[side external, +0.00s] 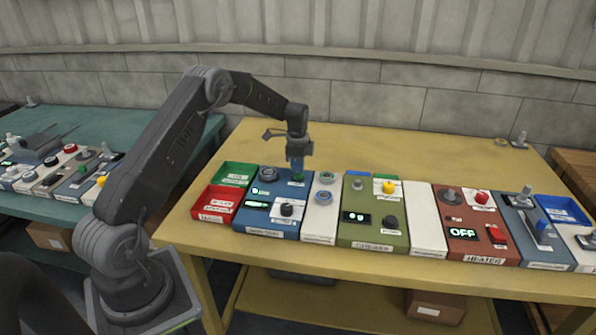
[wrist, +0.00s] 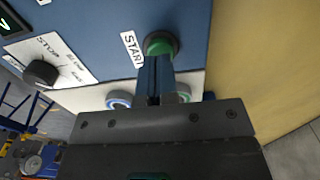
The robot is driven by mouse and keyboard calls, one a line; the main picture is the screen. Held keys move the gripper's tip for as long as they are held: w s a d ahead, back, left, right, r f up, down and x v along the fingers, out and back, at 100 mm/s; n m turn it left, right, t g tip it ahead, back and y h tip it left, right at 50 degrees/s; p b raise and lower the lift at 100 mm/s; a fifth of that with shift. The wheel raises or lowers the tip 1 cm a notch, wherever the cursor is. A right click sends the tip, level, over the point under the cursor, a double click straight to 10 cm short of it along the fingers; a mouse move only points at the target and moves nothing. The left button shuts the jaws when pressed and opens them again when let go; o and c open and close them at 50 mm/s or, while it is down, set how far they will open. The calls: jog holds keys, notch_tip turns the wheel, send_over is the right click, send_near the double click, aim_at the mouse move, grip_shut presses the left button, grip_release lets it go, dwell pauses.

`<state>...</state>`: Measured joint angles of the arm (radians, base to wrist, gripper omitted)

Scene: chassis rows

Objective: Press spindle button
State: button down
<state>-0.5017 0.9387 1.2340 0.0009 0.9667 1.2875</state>
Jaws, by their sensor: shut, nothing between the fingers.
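A blue panel (side external: 262,222) stands on the yellow table, with a front label too small to read. A green round button (wrist: 160,43) with a dark collar sits near its far right corner, beside a white START label (wrist: 131,48) in the wrist view. The button also shows in the side view (side external: 298,178), just below the fingers. My gripper (side external: 296,168) is shut and empty, pointing down right over the button. In the wrist view the blue fingers (wrist: 156,68) cover the button's lower edge. I cannot tell whether they touch it.
The blue panel also has a black knob (side external: 287,210) on a white plate and lit displays. Red (side external: 213,203) and green (side external: 233,173) bins are on its left. A white panel (side external: 321,220) with round buttons and a green panel (side external: 372,235) are on its right.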

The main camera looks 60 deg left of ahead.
notch_tip(320, 180, up, 12)
jog(key=shift+w+f, duration=0.15)
jog(key=shift+a, duration=0.1)
